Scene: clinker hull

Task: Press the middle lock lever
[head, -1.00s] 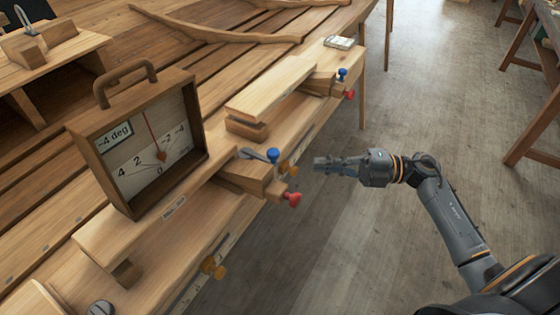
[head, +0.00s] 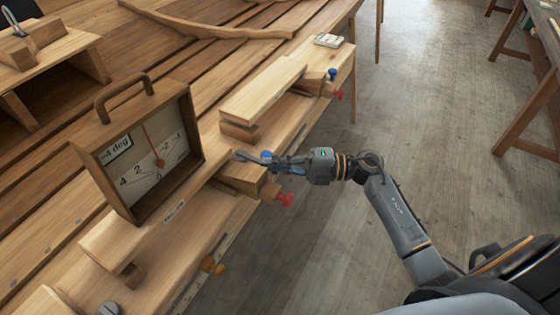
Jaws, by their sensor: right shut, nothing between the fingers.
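The middle lock lever (head: 242,156) is a grey bar with a blue knob (head: 266,156), on a wooden block at the bench edge. My right gripper (head: 276,162) is shut and empty at the blue knob, partly covering it. I cannot tell whether it touches the knob. A red knob (head: 285,200) sticks out just below on the same block. My left gripper is not in view.
A wooden gauge box (head: 145,150) with a dial reading "-4 deg" stands left of the lever. Another blue knob (head: 332,74) and red knob (head: 338,95) sit farther back. An orange knob (head: 208,263) is at the front edge.

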